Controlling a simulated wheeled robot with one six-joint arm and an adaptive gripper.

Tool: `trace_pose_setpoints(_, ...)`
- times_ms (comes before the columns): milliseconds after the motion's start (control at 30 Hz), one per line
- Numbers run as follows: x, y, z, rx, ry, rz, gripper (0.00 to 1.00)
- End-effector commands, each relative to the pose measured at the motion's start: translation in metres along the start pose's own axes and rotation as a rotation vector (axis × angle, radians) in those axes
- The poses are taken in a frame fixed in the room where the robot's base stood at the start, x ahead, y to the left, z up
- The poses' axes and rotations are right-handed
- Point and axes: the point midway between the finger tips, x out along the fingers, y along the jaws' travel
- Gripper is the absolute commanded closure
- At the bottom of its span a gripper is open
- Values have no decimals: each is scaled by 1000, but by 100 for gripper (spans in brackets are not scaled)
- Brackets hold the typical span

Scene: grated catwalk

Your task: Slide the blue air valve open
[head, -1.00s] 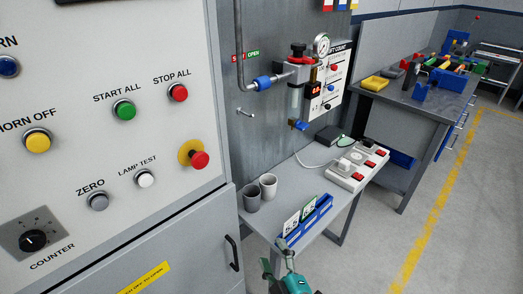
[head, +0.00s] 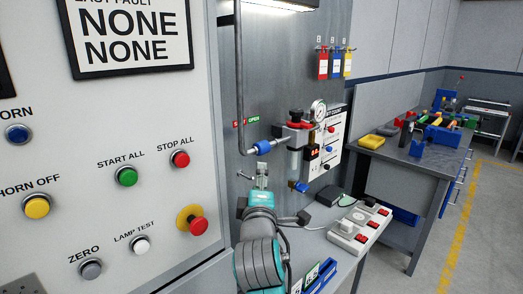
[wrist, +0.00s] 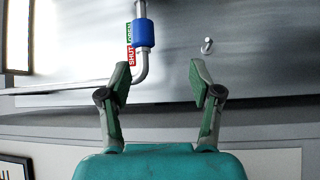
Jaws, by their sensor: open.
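The blue air valve is a blue sleeve (head: 263,147) on a grey pipe, left of the red-topped regulator in the head view. A red SHUT and green OPEN label (head: 252,121) is on the wall behind it. In the wrist view the sleeve (wrist: 144,32) shows at top centre, beside the label's green part, beyond the fingertips. My gripper (wrist: 160,75) is open and empty, with its fingers apart in front of the wall. In the head view my gripper (head: 262,167) is raised just below the sleeve; contact is not visible.
The regulator (head: 298,135) with gauge stands right of the sleeve. A small hook (wrist: 207,46) juts from the wall near the right finger. The control panel (head: 120,150) with buttons stands close at left. A power strip (head: 360,228) lies on the bench below.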

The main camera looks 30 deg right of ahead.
Motion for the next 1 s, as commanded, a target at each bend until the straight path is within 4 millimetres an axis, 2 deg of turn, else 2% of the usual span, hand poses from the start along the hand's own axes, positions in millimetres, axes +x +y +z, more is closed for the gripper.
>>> trace_pose_setpoints(33, 4, 11, -1, -6, -9, 7, 36)
trace_pose_setpoints(100, 6, 20, -2, -17, -19, 11, 36)
trace_pose_setpoints(200, 9, 26, -2, -24, -28, 13, 36)
trace_pose_setpoints(367, 21, 27, -1, -26, -30, 13, 36)
trace_pose_setpoints(800, 94, 28, 1, -25, -29, 13, 36)
trace_pose_setpoints(1000, 112, 28, 2, -25, -29, 13, 36)
